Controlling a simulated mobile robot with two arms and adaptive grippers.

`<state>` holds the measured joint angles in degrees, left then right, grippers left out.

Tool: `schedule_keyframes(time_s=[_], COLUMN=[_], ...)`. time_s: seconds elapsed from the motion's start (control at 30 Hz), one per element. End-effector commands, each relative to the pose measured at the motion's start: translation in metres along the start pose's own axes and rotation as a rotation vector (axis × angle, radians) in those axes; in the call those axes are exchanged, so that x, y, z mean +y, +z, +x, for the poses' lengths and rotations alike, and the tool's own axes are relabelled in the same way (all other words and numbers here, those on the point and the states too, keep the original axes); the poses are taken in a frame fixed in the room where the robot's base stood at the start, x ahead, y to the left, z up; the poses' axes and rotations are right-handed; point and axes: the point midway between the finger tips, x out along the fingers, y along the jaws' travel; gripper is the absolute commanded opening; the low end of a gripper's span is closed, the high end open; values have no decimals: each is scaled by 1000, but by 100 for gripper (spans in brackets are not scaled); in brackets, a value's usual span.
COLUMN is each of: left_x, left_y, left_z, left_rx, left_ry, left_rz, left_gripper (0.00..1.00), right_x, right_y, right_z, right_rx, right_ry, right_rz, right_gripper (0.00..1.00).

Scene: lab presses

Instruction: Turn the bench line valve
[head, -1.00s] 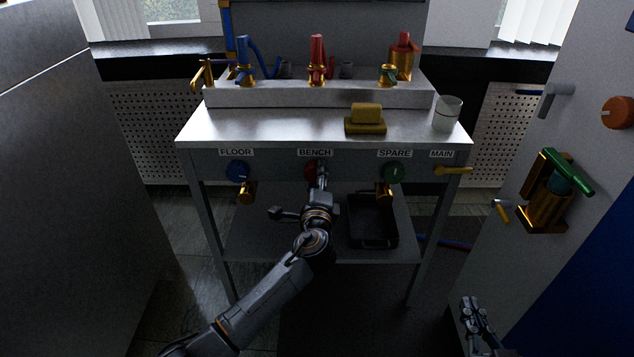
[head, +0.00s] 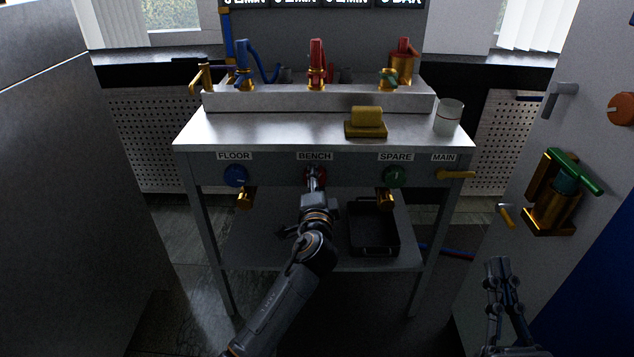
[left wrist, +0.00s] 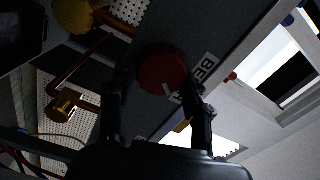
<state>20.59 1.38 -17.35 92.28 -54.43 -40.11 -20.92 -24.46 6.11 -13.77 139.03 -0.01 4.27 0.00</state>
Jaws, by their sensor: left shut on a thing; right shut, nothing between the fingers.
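The bench line valve is a round red knob (head: 323,179) under the BENCH label on the front panel of the metal bench. It also shows in the left wrist view (left wrist: 161,71), with a white mark on its face, between my left fingers. My left gripper (head: 314,180) is shut on this knob, and its hand hides much of it in the head view. My left gripper also shows in the left wrist view (left wrist: 160,100). My right gripper (head: 500,263) is shut and empty, low at the right, apart from the bench.
A blue FLOOR knob (head: 236,176) and a green SPARE knob (head: 396,176) flank the red one. A yellow MAIN lever (head: 456,175) is at the right. A sponge (head: 367,117) and a beaker (head: 448,116) stand on the bench top (head: 270,130). A black tray (head: 373,248) is below.

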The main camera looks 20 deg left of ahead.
Motion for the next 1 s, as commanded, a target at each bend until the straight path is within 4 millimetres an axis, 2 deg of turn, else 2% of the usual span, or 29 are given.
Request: schedule_keyframes(time_s=[0.37,0.4,0.47,0.5,0.83,1.0], left_x=[2,2,2,1,1,2], left_y=[1,1,1,1,0,0], left_z=[0,0,0,0,-2,-21], left_rx=[-3,-3,-2,-2,0,0], left_ry=[3,3,3,3,1,3], left_rz=[-2,-2,-2,-2,-2,-2], left_gripper=[18,57,70,72,72,72], right_x=[0,0,0,0,0,0], right_y=[0,0,0,0,-1,-1], right_z=[0,0,0,0,0,0], right_rx=[3,3,3,3,2,2], right_ry=[0,0,0,0,1,0], right_rz=[1,1,1,1,-1,0], right_gripper=[0,0,0,0,0,0])
